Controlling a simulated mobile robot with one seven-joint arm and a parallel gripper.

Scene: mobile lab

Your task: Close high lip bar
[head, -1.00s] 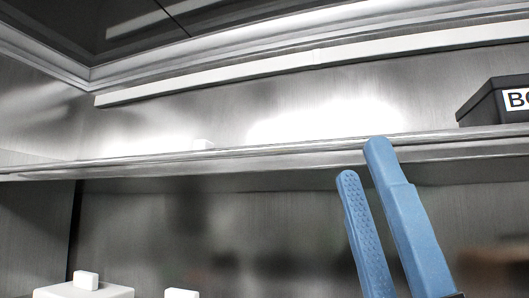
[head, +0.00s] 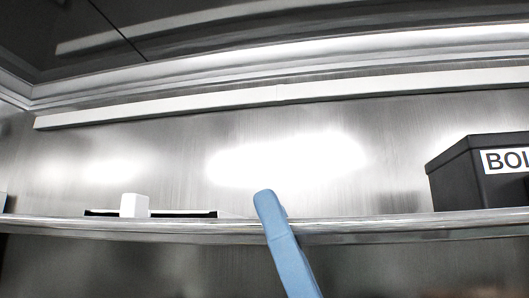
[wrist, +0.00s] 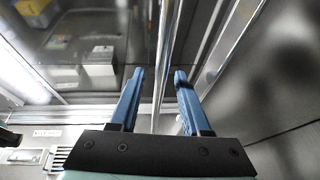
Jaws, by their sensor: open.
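The high lip bar (head: 380,229) appears to be the shiny metal rail along the front edge of the shelf in the head view. In the wrist view, a thin bright bar (wrist: 161,50) runs up the picture between my blue fingers; I cannot tell for certain that it is the same rail. My gripper (wrist: 159,74) is open with its fingers apart on either side of that bar. Contact is not clear. In the head view only one blue finger (head: 284,246) shows, its tip overlapping the rail; the other finger is hidden or out of frame.
A black box with a white label (head: 466,172) sits on the shelf at the right. A small white block (head: 134,205) stands by a dark flat slot at the left. A long white strip (head: 240,98) crosses the metal back wall. Boxes (wrist: 98,60) show through glass in the wrist view.

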